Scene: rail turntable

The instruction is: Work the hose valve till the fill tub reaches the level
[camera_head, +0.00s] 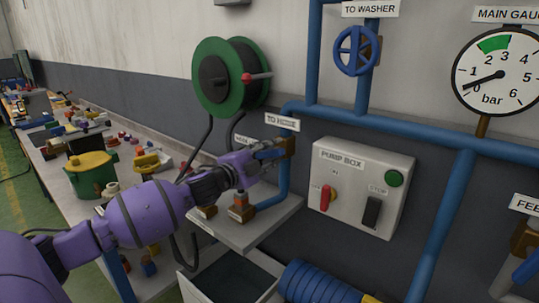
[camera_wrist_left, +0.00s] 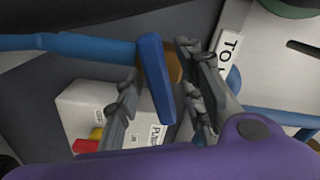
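The hose valve's blue lever (camera_head: 268,152) is on the blue pipe under the "TO HOSE" sign (camera_head: 282,122). My left gripper (camera_head: 262,153) is at this valve. In the left wrist view the blue lever (camera_wrist_left: 156,78) stands between the two fingers of my left gripper (camera_wrist_left: 165,98), with a gap visible on both sides; it looks open around the lever. The fill tub (camera_head: 192,288) is a pale open box at the bottom, with a dark inside; I cannot make out any water level or mark. My right gripper is out of view.
The pump box (camera_head: 361,185) with a red switch and green lamp is right of the valve. A green hose reel (camera_head: 210,77) hangs above. A blue coiled hose (camera_head: 318,284) lies beside the tub. A cluttered bench (camera_head: 50,150) runs along the left.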

